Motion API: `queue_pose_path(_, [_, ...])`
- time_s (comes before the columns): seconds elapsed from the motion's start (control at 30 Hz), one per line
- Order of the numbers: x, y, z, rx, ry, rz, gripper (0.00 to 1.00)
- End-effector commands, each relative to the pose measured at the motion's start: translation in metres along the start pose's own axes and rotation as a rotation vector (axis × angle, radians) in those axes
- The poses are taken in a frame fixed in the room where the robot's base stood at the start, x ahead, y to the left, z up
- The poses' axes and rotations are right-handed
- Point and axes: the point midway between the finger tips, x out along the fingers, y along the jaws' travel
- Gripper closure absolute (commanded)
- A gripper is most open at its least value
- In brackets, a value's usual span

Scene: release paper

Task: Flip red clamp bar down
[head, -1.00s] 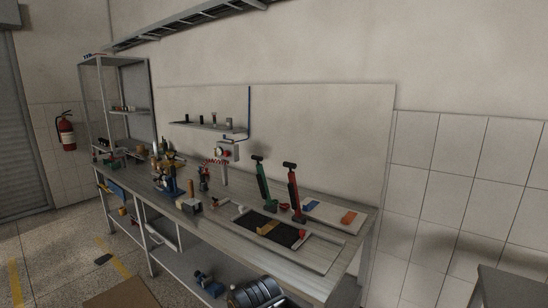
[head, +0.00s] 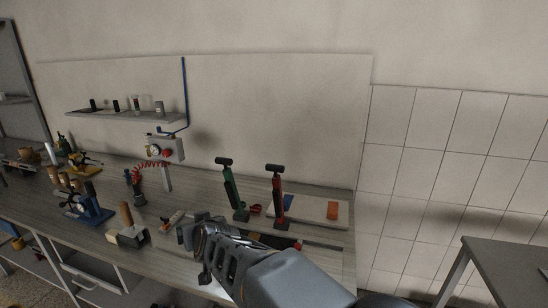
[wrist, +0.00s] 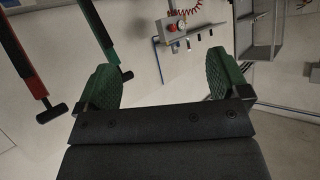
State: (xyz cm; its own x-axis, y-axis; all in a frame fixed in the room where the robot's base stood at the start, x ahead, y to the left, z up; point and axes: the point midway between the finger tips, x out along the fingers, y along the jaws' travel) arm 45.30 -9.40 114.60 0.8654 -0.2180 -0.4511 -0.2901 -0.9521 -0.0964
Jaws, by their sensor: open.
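The red clamp bar (head: 277,197) stands upright on the bench, with a black T-shaped grip on top. A similar green clamp bar (head: 231,190) stands upright just left of it. In the wrist view the red bar (wrist: 18,52) is at the upper left and the green bar (wrist: 96,28) is right of it. My gripper (head: 197,245) is in front of the bars and to their left, low over the bench. In the wrist view my gripper (wrist: 163,85) has its green fingers wide apart with nothing between them. It touches neither bar.
A white board (head: 313,211) with a blue and an orange block (head: 332,210) lies behind the red bar. A grey box with a red coiled hose (head: 150,166) is on the left. Tools and a wooden-handled piece (head: 126,222) stand on the bench's left part. A side table (head: 510,262) stands at right.

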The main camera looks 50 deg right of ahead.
Motion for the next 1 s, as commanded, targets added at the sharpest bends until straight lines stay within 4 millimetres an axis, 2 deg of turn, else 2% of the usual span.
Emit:
queue_pose_path(0.03, [0.005, 0.022, -0.022, 0.03, 0.084, 0.079, 0.06])
queue_pose_path(0.1, [0.008, 0.054, -0.045, 0.06, 0.194, 0.201, 0.06])
queue_pose_path(0.2, [0.005, 0.098, -0.067, 0.084, 0.314, 0.38, 0.06])
queue_pose_path(0.3, [-0.004, 0.134, -0.079, 0.095, 0.394, 0.542, 0.06])
queue_pose_path(0.4, [-0.014, 0.159, -0.084, 0.098, 0.441, 0.668, 0.06])
queue_pose_path(0.53, [-0.022, 0.179, -0.087, 0.098, 0.471, 0.769, 0.06])
queue_pose_path(0.67, [-0.02, 0.193, -0.092, 0.097, 0.481, 0.808, 0.06])
queue_pose_path(1.0, [0.017, 0.238, -0.117, 0.098, 0.481, 0.808, 0.06])
